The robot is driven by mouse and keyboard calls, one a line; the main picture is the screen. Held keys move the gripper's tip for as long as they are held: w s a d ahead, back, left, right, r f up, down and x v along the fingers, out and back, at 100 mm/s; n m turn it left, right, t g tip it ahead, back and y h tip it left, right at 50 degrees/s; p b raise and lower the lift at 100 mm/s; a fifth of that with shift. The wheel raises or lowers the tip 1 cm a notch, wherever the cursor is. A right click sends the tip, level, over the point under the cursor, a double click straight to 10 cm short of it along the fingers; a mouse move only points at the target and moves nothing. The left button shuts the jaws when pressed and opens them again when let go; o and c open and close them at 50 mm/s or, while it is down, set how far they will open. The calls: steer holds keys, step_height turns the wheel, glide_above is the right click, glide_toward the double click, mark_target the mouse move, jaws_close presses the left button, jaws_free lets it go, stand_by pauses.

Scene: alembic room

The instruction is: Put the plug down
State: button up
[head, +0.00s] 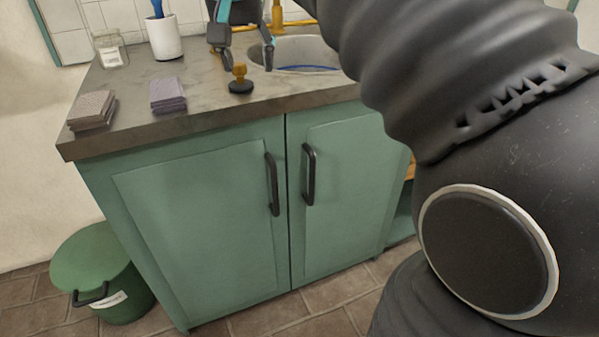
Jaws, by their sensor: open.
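The plug (241,86) has a dark round base and a yellow-brown knob on top. It stands upright on the grey countertop (205,108), a little in front of the sink (305,52). My gripper (246,63) is open just above and behind the plug, with one finger on each side of the knob in the picture. The fingers look apart from it. The plug's knob and base are both in plain view.
A green bin (103,272) stands on the floor. Green cupboard doors (205,215) are shut.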

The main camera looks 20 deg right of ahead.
steer(key=s+f+n+y, duration=0.1)
steer(key=s+f+n, duration=0.1)
steer(key=s+f, duration=0.7)
steer(key=s+f+n+t+y, duration=0.1)
steer(key=s+f+n, duration=0.2)
steer(key=s+f, duration=0.7)
step_height(320, 180, down, 5)
steer(key=shift+d+f, duration=0.1)
steer(key=shift+d, duration=0.3)
steer(key=shift+s, duration=0.1)
stand_by(1.7)
